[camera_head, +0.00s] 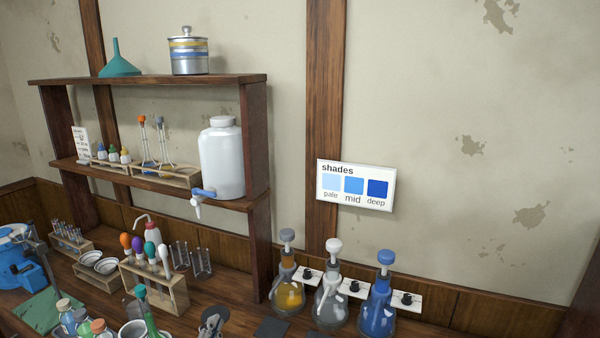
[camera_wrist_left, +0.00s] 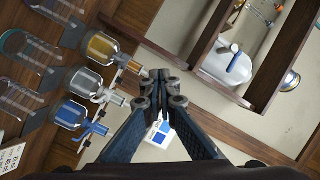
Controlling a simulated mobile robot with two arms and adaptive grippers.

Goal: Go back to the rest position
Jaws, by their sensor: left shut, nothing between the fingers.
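My left gripper (camera_head: 212,322) shows at the bottom edge of the head view, above the bench and left of the flasks. In the left wrist view its fingers (camera_wrist_left: 160,90) are together with nothing held between them. Three stoppered flasks stand in a row on the bench: an amber one (camera_head: 289,292), a clear grey one (camera_head: 331,300) and a blue one (camera_head: 379,302). In the wrist view the amber flask (camera_wrist_left: 101,48), clear flask (camera_wrist_left: 86,83) and blue flask (camera_wrist_left: 71,114) lie left of the fingers. My right gripper is in neither view.
A wooden shelf (camera_head: 258,150) carries a white tap container (camera_head: 221,160). A rack of coloured droppers (camera_head: 160,280) stands left of my gripper, with a green-necked bottle (camera_head: 146,312) close by. A shades card (camera_head: 356,186) is on the wall. The space before the upper wall is clear.

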